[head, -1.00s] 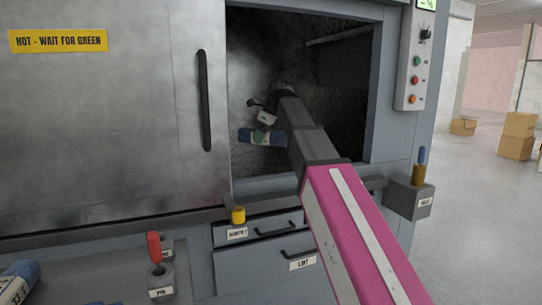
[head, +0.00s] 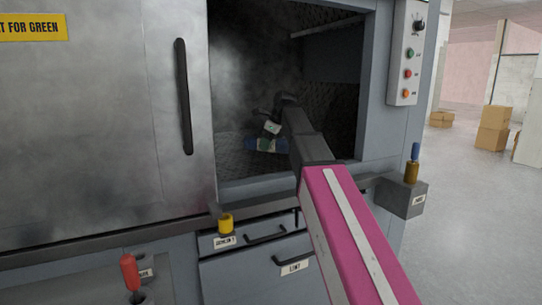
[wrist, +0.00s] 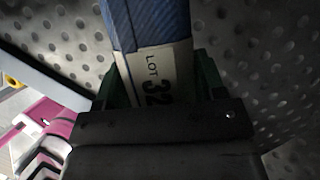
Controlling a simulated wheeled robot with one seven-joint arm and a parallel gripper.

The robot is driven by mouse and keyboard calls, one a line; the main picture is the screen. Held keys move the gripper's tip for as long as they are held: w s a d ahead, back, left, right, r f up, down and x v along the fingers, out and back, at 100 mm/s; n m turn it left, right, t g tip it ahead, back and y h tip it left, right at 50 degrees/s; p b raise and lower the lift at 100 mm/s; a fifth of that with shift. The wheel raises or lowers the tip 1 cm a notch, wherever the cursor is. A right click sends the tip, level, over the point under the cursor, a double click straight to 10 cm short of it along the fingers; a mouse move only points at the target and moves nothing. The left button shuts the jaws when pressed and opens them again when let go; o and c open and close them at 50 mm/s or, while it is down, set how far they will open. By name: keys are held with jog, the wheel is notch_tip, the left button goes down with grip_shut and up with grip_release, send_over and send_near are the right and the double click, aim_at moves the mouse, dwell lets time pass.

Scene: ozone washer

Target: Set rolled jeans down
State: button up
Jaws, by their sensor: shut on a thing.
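The rolled jeans (head: 268,145) are a blue roll with a pale label band, inside the dark washer chamber (head: 240,165). In the wrist view the blue denim (wrist: 150,22) shows with a pale band reading "LOT 32" (wrist: 158,75). My gripper (wrist: 155,90) is shut on the roll, with a green finger on each side of the band. My arm reaches through the opening, and the perforated metal of the chamber shows behind the roll. I cannot tell whether the roll touches the chamber floor.
The sliding door (head: 100,130) stands to the left of the opening. The front sill and a post box (head: 402,196) lie close to my arm. A yellow knob (head: 225,222) and a red-handled tool (head: 130,272) are below. Haze hangs in the chamber.

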aim_at(271, 162)
jog(key=shift+w+d+f, duration=0.35)
jog(key=shift+d+f, duration=0.05)
jog(key=shift+d, duration=0.2)
jog(key=shift+f, duration=2)
jog(key=shift+f, duration=0.1)
jog(key=o, duration=1.2)
jog(key=shift+c, duration=0.2)
jog(key=v, duration=1.2)
jog(key=shift+s+d, duration=0.1)
